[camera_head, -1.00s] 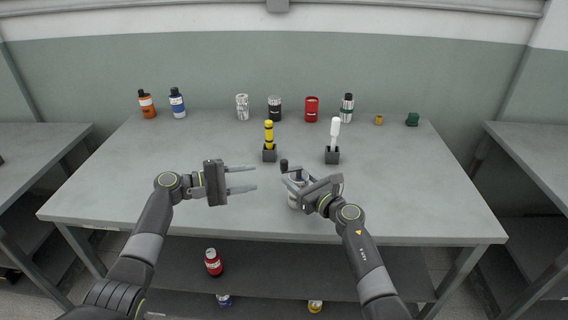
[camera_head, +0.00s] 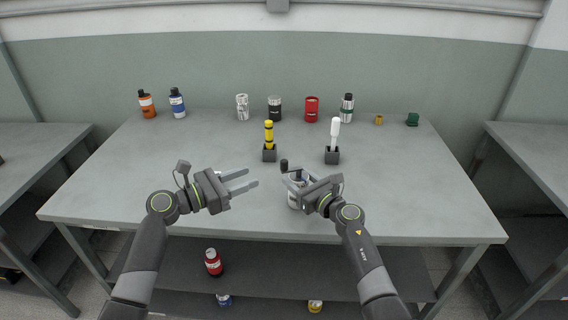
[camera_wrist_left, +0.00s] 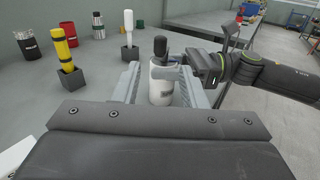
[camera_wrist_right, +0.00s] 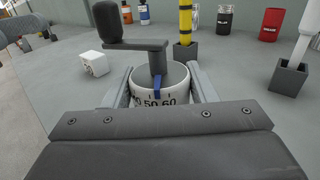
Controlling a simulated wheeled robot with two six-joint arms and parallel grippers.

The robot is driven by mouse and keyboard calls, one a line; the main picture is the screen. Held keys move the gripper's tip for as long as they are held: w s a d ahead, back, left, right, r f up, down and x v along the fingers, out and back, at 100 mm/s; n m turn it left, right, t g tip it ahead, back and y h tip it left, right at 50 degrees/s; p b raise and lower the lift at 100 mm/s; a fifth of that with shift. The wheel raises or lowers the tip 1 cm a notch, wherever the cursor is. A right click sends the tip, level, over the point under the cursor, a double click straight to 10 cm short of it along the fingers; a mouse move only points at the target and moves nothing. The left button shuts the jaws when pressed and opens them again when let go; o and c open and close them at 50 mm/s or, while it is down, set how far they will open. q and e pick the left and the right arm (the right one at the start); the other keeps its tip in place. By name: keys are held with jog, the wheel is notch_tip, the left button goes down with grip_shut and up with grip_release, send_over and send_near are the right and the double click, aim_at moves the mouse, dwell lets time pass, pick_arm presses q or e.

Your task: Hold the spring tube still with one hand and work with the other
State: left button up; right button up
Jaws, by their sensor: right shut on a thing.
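The white spring tube (camera_head: 293,203) stands upright near the front of the table. It has a scale with numbers, a blue mark (camera_wrist_right: 158,86) and a crank with a black knob (camera_wrist_right: 109,22) on top. My right gripper (camera_head: 291,177) is shut on the tube, a finger on each side. My left gripper (camera_head: 251,179) is open and empty, left of the tube, its fingers pointing toward it. In the left wrist view the tube (camera_wrist_left: 161,88) shows beyond and between the fingers, apart from them.
A small white cube (camera_wrist_right: 94,63) lies behind my left gripper. A yellow tool (camera_head: 269,134) and a white-handled tool (camera_head: 335,131) stand in dark holders farther back. Several bottles and cans line the back edge. A red bottle (camera_head: 213,262) is on the lower shelf.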

aim_at(284, 170)
pick_arm(q)
jog(key=x, duration=1.2)
grip_shut()
